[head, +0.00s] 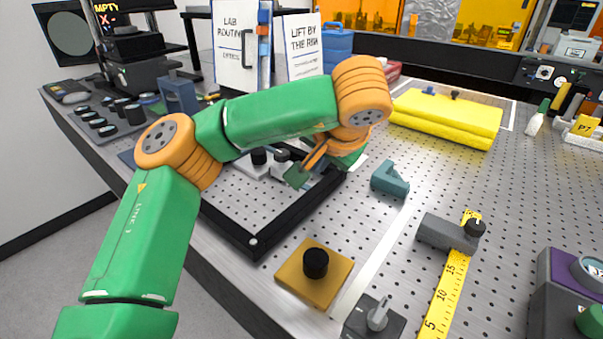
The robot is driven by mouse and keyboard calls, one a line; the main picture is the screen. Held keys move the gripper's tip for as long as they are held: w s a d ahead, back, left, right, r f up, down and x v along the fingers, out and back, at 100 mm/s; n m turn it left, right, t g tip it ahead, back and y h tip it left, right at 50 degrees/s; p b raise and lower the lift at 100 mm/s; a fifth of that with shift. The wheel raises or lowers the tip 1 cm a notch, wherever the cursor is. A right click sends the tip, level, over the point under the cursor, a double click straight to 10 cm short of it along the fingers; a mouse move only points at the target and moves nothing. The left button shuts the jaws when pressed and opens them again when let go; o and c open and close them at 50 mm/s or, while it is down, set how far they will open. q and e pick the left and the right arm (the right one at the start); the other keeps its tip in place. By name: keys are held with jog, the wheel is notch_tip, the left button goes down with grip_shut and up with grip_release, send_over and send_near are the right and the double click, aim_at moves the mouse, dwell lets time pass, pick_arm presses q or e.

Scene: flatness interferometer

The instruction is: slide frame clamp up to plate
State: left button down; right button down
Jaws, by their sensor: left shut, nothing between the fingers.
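My left gripper (305,171) reaches over the black frame (297,218) near its far right side, with its fingers pointing down and to the left. It is shut and holds nothing visible. Just left of the fingertips, a small grey clamp-like block (281,155) and a black knob (259,157) sit on a pale plate-like base (250,168) inside the frame. My arm and hand hide part of this area, so I cannot tell whether the fingers touch the block or how wide its gap to the plate is. My right gripper is not in view.
A teal block (390,182) stands right of the frame. A brass plate with a black knob (315,283) lies at the front. A yellow folded cover (447,118) lies behind.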

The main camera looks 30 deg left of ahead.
aim_at(290, 165)
pick_arm(q)
jog(key=x, duration=0.7)
jog(key=shift+w+a+f+b, duration=0.2)
jog(key=shift+a+f+b, duration=0.05)
jog(key=shift+a+b, duration=0.1)
jog(key=shift+a+r+p, duration=0.2)
jog(key=shift+a+p, duration=0.1)
jog(key=shift+a, duration=1.4)
jog(key=shift+w, duration=0.1)
jog(key=shift+a+r+p, duration=0.25)
jog(key=shift+a+p, duration=0.5)
jog(key=shift+p, duration=0.35)
jog(key=shift+w+f, duration=0.1)
jog(key=shift+f, duration=0.1)
jog(key=shift+d, duration=0.1)
